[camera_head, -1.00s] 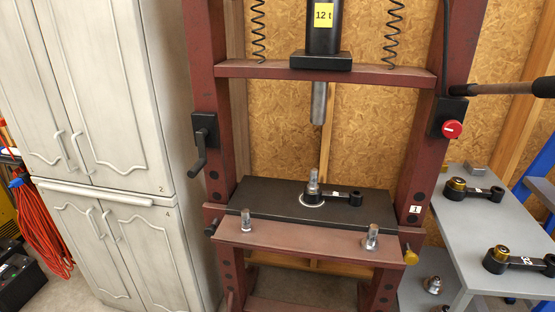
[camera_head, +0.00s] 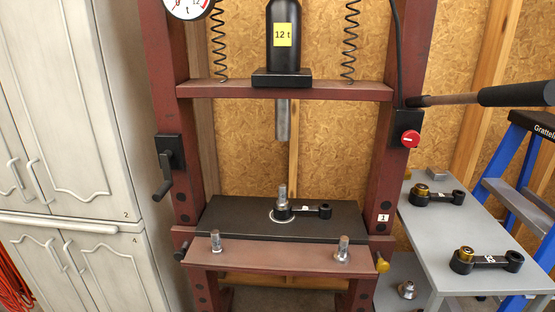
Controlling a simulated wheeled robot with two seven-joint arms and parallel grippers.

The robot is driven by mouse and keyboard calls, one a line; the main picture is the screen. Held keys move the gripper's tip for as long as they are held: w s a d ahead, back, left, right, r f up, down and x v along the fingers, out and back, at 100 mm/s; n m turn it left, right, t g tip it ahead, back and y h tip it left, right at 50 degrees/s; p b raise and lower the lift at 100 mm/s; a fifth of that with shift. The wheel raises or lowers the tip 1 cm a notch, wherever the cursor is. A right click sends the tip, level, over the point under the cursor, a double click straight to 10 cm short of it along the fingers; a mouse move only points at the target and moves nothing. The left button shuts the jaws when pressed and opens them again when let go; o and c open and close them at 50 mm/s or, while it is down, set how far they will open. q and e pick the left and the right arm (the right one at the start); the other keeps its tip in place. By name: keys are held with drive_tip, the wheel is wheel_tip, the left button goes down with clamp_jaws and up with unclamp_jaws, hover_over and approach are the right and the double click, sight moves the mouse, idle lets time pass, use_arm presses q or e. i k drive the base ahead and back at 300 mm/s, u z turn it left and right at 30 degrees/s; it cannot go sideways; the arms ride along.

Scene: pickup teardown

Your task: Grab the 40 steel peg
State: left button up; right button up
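Neither of my grippers is in view. I cannot read a 40 on any peg. One steel peg (camera_head: 282,194) stands upright at the round end of a black link arm (camera_head: 310,209) on the press's black plate (camera_head: 345,222). Two shorter steel pegs stand on the red front beam, a left one (camera_head: 216,243) and a right one (camera_head: 343,248) with a wider base. Another steel piece (camera_head: 407,290) sits low at the right, under the grey table.
The red press frame (camera_head: 165,90) surrounds the plate, with a steel ram (camera_head: 283,122) above it. A lever (camera_head: 500,95) sticks out right. The grey table (camera_head: 425,232) holds two black link arms with brass bushings (camera_head: 421,190). White cabinets (camera_head: 80,150) stand left; a blue ladder (camera_head: 510,180) stands right.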

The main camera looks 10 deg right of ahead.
sight(282, 203)
drive_tip(key=u, duration=2)
drive_tip(key=i, duration=1.55)
drive_tip(key=z, duration=2.25)
